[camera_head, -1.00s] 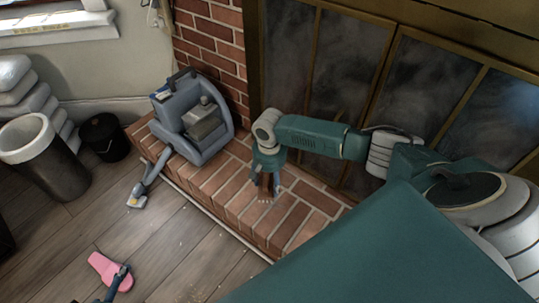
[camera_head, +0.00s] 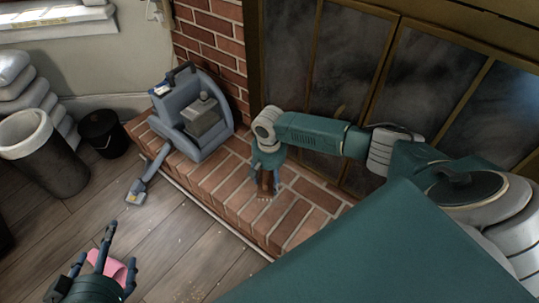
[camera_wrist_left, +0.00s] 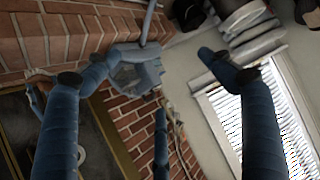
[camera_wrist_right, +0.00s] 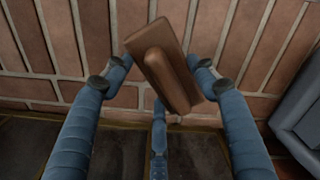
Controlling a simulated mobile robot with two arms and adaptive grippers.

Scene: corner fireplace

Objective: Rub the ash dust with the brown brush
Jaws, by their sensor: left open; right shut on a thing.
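The brown brush (camera_wrist_right: 172,58) is between the fingers of my right gripper (camera_wrist_right: 160,86), which is shut on it. In the head view the right gripper (camera_head: 267,176) points down at the brick hearth with the brush (camera_head: 265,184) under it. Small pale specks, perhaps the ash dust (camera_head: 263,198), show at the brush's lower end; whether they touch is too small to tell. My left gripper (camera_head: 104,252) is open and empty over the wood floor, with its fingers spread. In the left wrist view the left gripper (camera_wrist_left: 160,80) has nothing between its fingers.
A pink flat object (camera_head: 122,271) lies on the floor, partly hidden by my left gripper. A grey-blue vacuum cleaner (camera_head: 183,135) stands on the hearth (camera_head: 232,190), its nozzle on the floor. Bins (camera_head: 103,134) stand left. Glass fireplace doors (camera_head: 345,70) rise behind the hearth.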

